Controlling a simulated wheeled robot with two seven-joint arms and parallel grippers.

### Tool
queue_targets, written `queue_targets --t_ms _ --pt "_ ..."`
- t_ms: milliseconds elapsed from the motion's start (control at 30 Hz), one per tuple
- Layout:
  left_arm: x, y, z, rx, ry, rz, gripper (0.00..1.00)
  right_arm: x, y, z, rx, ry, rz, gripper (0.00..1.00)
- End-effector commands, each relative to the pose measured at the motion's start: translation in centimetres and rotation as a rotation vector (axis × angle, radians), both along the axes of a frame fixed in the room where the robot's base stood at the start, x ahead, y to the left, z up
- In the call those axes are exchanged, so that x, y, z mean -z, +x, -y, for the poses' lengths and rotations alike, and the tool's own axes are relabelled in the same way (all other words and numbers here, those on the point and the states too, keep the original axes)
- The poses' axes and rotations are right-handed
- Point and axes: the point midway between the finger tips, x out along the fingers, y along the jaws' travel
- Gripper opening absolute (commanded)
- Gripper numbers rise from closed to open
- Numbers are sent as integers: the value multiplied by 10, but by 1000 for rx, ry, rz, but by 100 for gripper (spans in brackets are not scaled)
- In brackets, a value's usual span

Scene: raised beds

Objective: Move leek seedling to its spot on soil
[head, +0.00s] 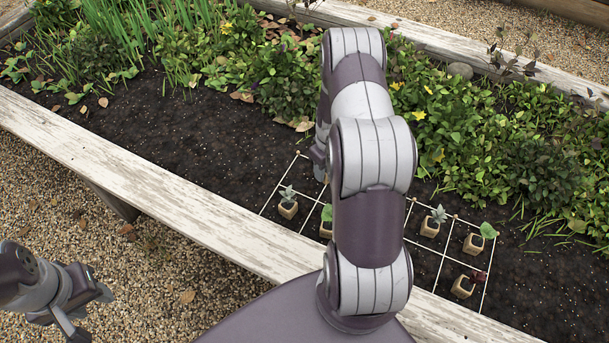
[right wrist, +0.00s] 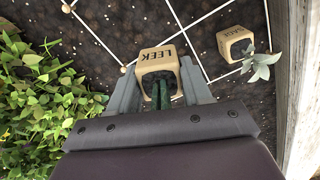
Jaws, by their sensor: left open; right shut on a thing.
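The leek seedling is in a tan cube pot marked LEEK (right wrist: 157,57), with dark green leaves pointing back towards my wrist. My right gripper (right wrist: 160,88) is shut on it, with one finger on each side, in the right wrist view. I cannot tell whether the pot touches the soil. In the head view my right arm hides the pot; only part of the right gripper (head: 319,160) shows past the arm, over the far left part of the white string grid (head: 270,198). My left gripper (head: 88,312) is open and empty over the gravel, outside the bed.
Several potted seedlings stand in the grid, including a grey-green one (head: 288,203) nearby, also in the right wrist view (right wrist: 235,44). Others (head: 432,224) stand to the right of my arm. A weathered plank (head: 150,185) edges the bed. Dense leafy plants (head: 440,110) grow behind.

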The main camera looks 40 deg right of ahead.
Motion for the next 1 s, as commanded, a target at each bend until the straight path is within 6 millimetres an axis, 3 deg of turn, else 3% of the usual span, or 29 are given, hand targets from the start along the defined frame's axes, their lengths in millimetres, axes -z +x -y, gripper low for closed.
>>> queue_targets --t_ms 33,100,300,433,600,967,1000 --pt "15 0 0 0 0 -1 43 19 16 -3 -6 0 1 18" --pt "24 0 0 0 0 -1 43 31 36 -6 -6 -1 2 18" --pt "35 0 0 0 0 -1 43 47 71 -12 -3 0 0 18" --pt "41 0 0 0 0 0 43 58 75 -13 -2 1 -1 18" --pt "57 0 0 0 0 -1 43 89 74 -13 -2 1 -1 18" --pt "56 0 0 0 0 0 43 90 74 -12 -2 0 0 18" --pt "55 0 0 0 0 0 43 89 74 -12 -2 0 0 62"
